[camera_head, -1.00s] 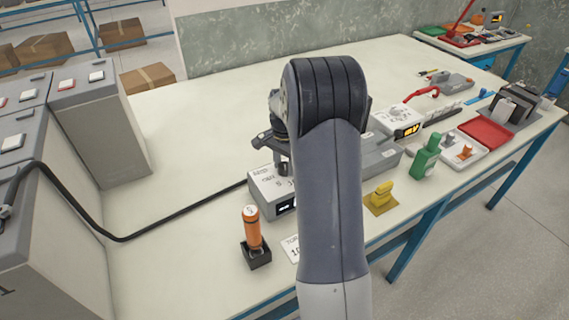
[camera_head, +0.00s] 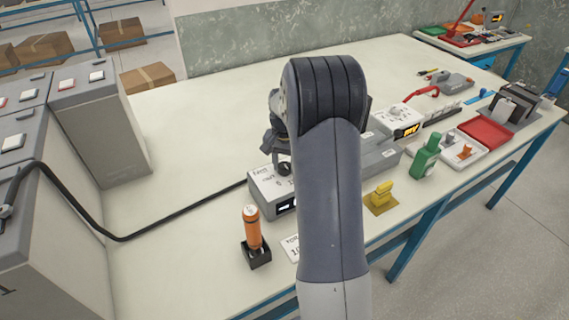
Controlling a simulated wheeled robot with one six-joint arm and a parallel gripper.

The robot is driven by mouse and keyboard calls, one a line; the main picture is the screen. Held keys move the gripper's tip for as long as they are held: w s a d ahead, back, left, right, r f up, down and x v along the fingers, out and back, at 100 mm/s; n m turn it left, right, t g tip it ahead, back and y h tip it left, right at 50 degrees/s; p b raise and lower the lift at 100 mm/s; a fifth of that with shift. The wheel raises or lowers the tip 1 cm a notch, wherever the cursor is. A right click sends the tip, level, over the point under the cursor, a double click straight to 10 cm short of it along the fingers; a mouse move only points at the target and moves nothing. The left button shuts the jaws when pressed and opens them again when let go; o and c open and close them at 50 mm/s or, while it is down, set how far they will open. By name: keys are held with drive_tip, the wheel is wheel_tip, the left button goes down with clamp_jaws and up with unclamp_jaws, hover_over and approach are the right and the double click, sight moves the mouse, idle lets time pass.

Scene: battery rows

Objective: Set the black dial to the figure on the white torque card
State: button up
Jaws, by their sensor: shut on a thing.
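The black dial (camera_head: 284,168) shows partly on top of a grey box (camera_head: 266,193) with a white marked face, near the middle of the bench. My gripper (camera_head: 279,150) is over this box with its jaws down at the dial, shut on it. My own arm hides the right part of the box and much of the gripper. The white torque card (camera_head: 291,247) lies on the bench in front of the box. Its right part is behind my arm, so its figure cannot be read in full.
An orange screwdriver (camera_head: 252,228) stands in a black holder left of the card. A black cable (camera_head: 160,225) runs across the bench. A yellow piece (camera_head: 381,196), a green bottle (camera_head: 425,157) and a red tray (camera_head: 487,133) are to the right. The bench's back left is clear.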

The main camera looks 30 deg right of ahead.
sight(284, 165)
drive_tip(key=o, duration=1)
wheel_tip(284, 165, up, 11)
drive_tip(key=shift+f, duration=0.1)
drive_tip(key=shift+f, duration=0.1)
wheel_tip(284, 165, down, 11)
drive_tip(key=shift+r, duration=0.2)
idle(0.4)
idle(0.4)
